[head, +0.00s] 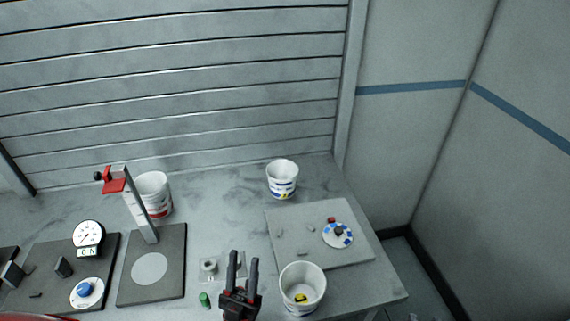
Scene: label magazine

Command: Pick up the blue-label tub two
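A white tub with a blue label and a small yellow mark (282,180) stands upright at the back of the table. Another white tub (303,282) stands near the front edge; a yellow mark and some dark blue show low on it, but its label is hard to make out. I cannot read which tub is number two. My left gripper (243,262) is just left of the front tub, its two dark fingers apart with nothing seen between them. It is well short of the back tub. My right gripper is not in view.
A red-label tub (154,196) stands at the back left behind a post with a red clamp (114,186). A dial gauge (88,233) is at the left. A grey board (290,245) with a round dial (338,235) lies at the right. Table around the back tub is clear.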

